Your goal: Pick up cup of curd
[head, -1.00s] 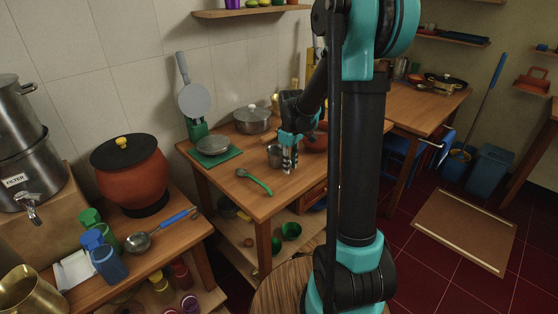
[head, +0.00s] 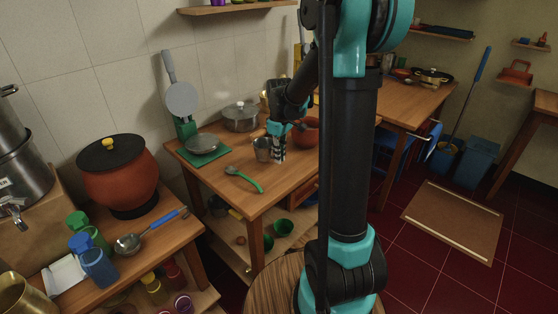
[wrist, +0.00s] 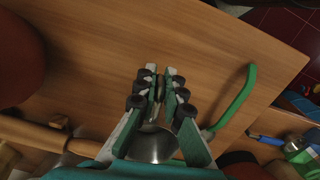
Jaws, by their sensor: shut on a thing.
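A small steel cup (head: 262,149) stands on the wooden table, in front of a lidded steel pot. What is inside it does not show. My gripper (head: 279,157) points down right beside the cup, on its right side. In the wrist view, the fingers of my gripper (wrist: 160,85) are close together, and the shiny steel cup (wrist: 152,148) shows between and behind them. The fingers look shut on the cup's wall, but they hide the exact contact. I see no clear gap under the cup.
A green-handled spoon (head: 244,180) lies in front of the cup. A scale pan on a green board (head: 184,157) is to the left. The lidded steel pot (head: 241,118) and a clay pot (head: 306,133) stand behind. A rolling pin (wrist: 35,133) shows in the wrist view.

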